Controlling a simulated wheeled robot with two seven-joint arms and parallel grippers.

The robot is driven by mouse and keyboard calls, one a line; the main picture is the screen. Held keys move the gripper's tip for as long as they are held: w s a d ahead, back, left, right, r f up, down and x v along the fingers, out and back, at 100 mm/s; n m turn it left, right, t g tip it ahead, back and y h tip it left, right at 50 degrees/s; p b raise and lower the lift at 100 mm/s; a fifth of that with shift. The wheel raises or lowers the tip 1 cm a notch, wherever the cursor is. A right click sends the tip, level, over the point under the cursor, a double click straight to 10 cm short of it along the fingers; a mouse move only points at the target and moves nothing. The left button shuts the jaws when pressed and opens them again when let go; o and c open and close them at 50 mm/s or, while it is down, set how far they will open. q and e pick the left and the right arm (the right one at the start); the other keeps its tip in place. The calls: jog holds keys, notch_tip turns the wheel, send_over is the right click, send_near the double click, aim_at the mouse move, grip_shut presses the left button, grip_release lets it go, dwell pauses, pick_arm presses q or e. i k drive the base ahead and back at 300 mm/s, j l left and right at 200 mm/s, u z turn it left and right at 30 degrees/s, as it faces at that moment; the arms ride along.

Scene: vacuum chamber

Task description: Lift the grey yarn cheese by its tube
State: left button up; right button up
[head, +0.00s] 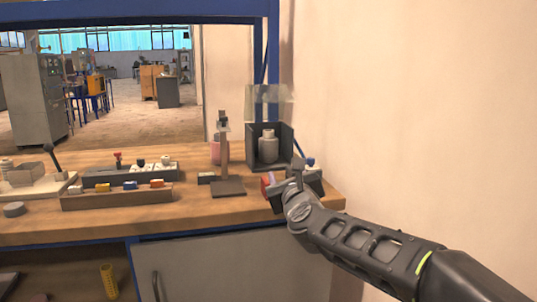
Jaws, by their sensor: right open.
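A grey rounded body with a narrower pale top, which looks like the grey yarn cheese (268,150) with its tube, stands upright in a dark open-fronted box (288,142) at the back right of the bench. My right gripper (287,182) is open, in front of and below that box, near the bench's right end. It is apart from the grey body. Its fingers are small and partly hidden by my own wrist. A small red thing (266,184) shows right beside the gripper; I cannot tell whether they touch. My left gripper is not in view.
A dark stand (228,187) with an upright post is left of the box, a pink item (215,150) behind it. Trays of small parts (118,199) and a grey disc (14,209) lie further left. A pale wall (400,110) closes the right side.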

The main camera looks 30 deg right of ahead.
aim_at(267, 144)
jog(key=i+l, duration=0.7)
jog(key=i, duration=0.2)
